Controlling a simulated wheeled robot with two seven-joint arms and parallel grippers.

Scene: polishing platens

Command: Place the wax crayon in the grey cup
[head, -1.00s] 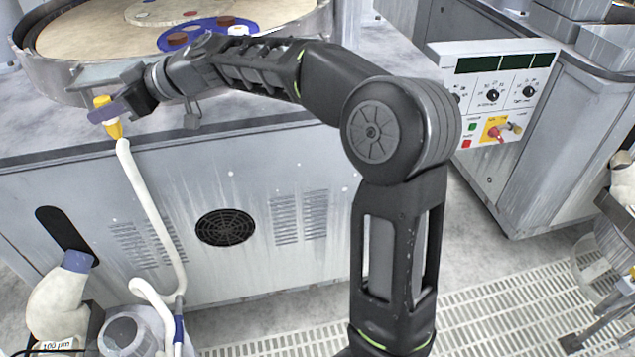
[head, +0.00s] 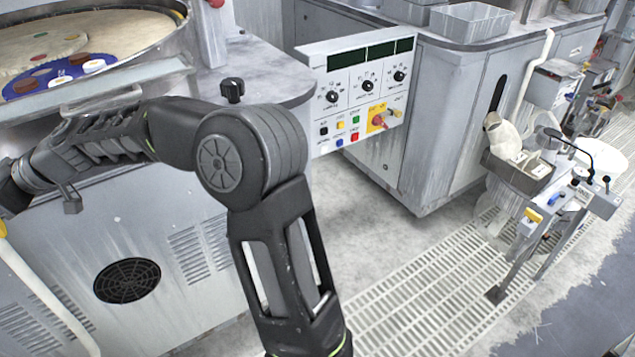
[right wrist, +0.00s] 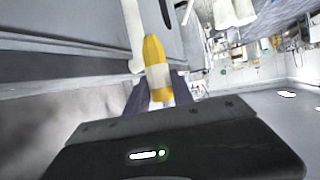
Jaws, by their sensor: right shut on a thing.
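The wax crayon (right wrist: 154,55) is yellow with a pale band, and it points up and away from my right gripper (right wrist: 161,92) in the right wrist view. The purple fingers of that gripper are shut around its lower part. In the head view my right arm reaches to the left edge, where its gripper is cut off. A small yellow sliver at that edge looks like the crayon (head: 3,229). My left gripper is not in view. I cannot make out a grey cup in either view.
A round platen (head: 75,45) with a blue disc stands at the upper left. A control panel (head: 362,95) with knobs and buttons is in the middle. A cluttered stand (head: 560,200) is at the right. Floor grating (head: 430,300) lies open between them.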

